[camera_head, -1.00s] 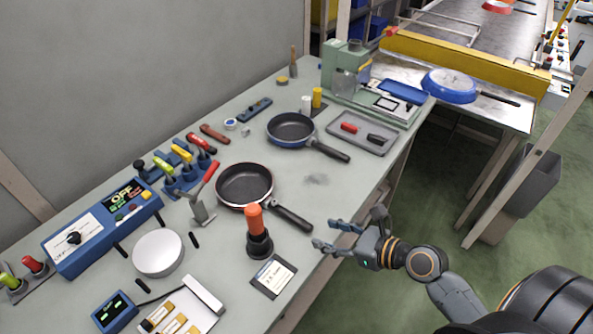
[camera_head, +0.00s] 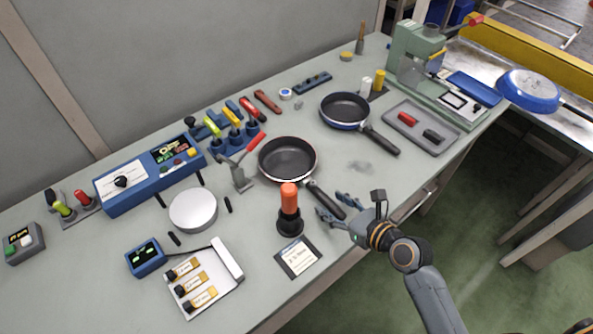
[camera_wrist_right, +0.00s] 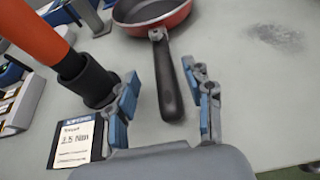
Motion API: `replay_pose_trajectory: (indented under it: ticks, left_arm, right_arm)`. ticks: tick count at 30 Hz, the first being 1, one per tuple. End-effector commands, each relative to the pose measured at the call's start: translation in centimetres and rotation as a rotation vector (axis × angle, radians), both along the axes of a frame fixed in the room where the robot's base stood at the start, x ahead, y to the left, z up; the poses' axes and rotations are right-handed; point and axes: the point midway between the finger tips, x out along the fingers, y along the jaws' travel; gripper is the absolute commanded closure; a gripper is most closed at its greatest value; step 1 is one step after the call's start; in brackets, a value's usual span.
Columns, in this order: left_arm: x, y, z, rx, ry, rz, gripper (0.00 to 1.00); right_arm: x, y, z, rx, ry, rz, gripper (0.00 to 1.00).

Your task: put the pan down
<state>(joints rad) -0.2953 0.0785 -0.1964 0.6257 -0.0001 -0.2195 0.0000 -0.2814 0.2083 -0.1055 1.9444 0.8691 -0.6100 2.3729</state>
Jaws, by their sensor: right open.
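A dark pan with a red outer side (camera_head: 287,160) rests flat on the grey bench, its black handle (camera_head: 326,199) pointing toward the front edge. My right gripper (camera_head: 337,206) is open and empty by the end of that handle. In the right wrist view the handle (camera_wrist_right: 168,80) lies between the two spread blue fingertips (camera_wrist_right: 163,92), apart from both; the red pan (camera_wrist_right: 150,14) is beyond. A second pan, blue outside (camera_head: 344,110), sits on the bench farther right. An upturned blue pan (camera_head: 528,90) lies on the conveyor at right. My left gripper is not in view.
An orange-handled tool in a black holder (camera_head: 289,208) stands just left of the right gripper, beside a torque card (camera_head: 298,257). A toggle clamp (camera_head: 243,165) is left of the red pan. A grey tray (camera_head: 420,128) lies at right. Bench space between the pans is clear.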

Motion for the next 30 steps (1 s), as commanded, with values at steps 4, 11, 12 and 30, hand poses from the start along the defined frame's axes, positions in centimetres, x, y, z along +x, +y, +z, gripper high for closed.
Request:
replay_pose_trajectory:
  ticks: [4, 11, 12, 30]
  left_arm:
    - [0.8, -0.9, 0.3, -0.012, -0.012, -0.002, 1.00]
    - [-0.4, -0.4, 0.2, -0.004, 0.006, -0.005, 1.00]
    - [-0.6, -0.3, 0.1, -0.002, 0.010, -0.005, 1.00]
    - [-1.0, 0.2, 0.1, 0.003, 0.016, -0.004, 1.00]
  right_arm:
    - [2.2, 0.8, -0.6, 0.000, -0.003, 0.001, 0.49]
    - [3.5, 1.8, -1.5, 0.000, 0.000, 0.000, 0.49]
    - [3.5, 1.8, -1.5, 0.000, 0.000, -0.001, 0.49]
    - [3.6, 1.8, -1.3, 0.001, -0.005, -0.001, 1.00]
